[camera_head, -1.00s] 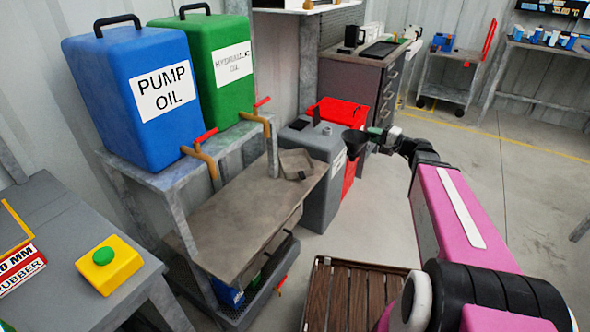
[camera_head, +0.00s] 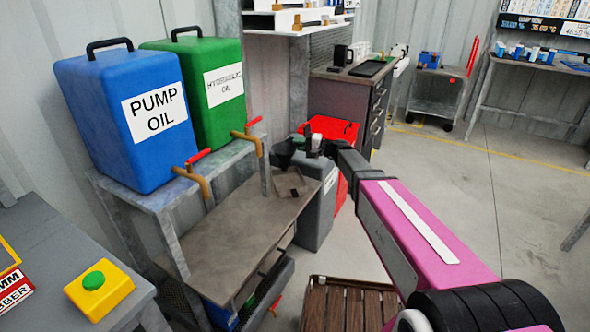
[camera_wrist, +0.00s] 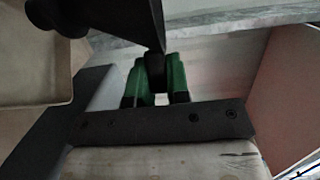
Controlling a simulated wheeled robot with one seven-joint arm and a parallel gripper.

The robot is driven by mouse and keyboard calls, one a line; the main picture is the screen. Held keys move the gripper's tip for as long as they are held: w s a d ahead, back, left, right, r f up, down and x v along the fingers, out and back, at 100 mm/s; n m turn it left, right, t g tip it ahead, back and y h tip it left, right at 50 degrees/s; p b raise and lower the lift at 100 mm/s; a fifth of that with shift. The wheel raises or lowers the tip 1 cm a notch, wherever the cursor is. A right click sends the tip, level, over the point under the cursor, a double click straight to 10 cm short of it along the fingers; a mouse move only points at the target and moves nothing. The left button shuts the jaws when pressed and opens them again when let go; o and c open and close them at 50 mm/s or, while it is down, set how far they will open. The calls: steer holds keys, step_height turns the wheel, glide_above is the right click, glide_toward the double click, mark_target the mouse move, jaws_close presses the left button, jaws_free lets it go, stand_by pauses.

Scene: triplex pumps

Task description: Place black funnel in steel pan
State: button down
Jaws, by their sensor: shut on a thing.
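The black funnel (camera_head: 284,157) is held up by my gripper (camera_head: 306,144) over the lower shelf of the oil stand. In the wrist view my gripper (camera_wrist: 155,72) has its green-padded fingers shut on a dark part of the funnel (camera_wrist: 132,20), whose body fills the top middle. The steel pan (camera_head: 291,187) lies on the right end of the shelf, below the funnel and slightly right of it. In the wrist view the pan (camera_wrist: 38,62) shows at the left edge. The funnel looks apart from the pan; the exact height is hard to tell.
A blue pump oil can (camera_head: 120,115) and a green hydraulic oil can (camera_head: 205,85) with taps stand on the upper shelf (camera_head: 135,190). A grey can (camera_head: 322,200) and a red can (camera_head: 336,128) stand right of the shelf. A wooden slatted crate (camera_head: 340,305) is in front.

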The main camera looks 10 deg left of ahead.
steer(key=shift+f, duration=3.9)
steer(key=c, duration=1.1)
jaws_free()
steer(key=shift+f, duration=0.15)
